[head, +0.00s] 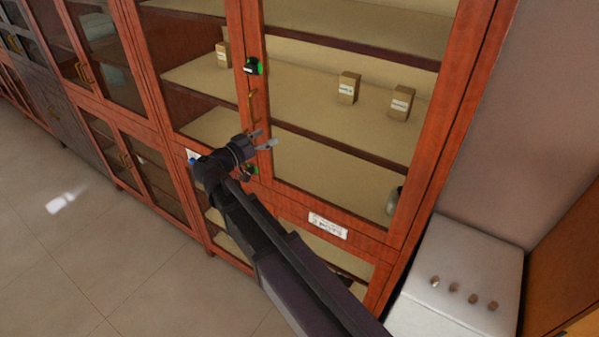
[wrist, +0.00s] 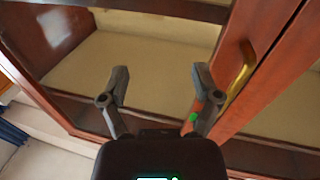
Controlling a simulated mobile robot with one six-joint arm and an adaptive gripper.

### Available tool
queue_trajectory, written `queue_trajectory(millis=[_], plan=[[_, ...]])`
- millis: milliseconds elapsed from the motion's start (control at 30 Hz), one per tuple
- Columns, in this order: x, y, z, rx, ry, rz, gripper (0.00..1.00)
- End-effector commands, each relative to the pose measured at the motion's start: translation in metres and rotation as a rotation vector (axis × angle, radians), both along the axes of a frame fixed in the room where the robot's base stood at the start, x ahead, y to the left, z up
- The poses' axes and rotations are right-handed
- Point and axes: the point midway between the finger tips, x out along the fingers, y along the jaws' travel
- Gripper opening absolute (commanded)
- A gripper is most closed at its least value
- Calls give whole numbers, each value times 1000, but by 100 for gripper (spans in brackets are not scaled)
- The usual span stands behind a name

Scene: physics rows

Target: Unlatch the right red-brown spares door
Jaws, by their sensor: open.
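The right red-brown door (head: 257,125) is a tall wood frame with a large glass pane, and it looks closed. A curved brass handle (head: 253,105) is on its left stile; it also shows in the wrist view (wrist: 241,70). A black latch with a green mark (head: 253,66) sits above the handle. A second one (head: 252,169) sits lower, beside and partly behind my gripper. My gripper (head: 265,138) is open and empty in front of the stile, below the handle. In the wrist view its fingers (wrist: 160,80) are spread, with the handle right of the right finger, apart from it.
The left door (head: 195,70) adjoins it. Small boxes (head: 348,88) stand on shelves behind the glass. A white label (head: 327,226) is on the lower rail. A white-topped unit (head: 455,270) with several small brown knobs stands at right. Tiled floor (head: 70,240) is clear at left.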

Motion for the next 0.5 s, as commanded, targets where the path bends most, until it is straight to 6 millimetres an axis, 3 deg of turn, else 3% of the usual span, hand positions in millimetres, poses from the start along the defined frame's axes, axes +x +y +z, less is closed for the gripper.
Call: queue_trajectory(millis=[500], plan=[[-7,-50,-56,54,217,-66,81]])
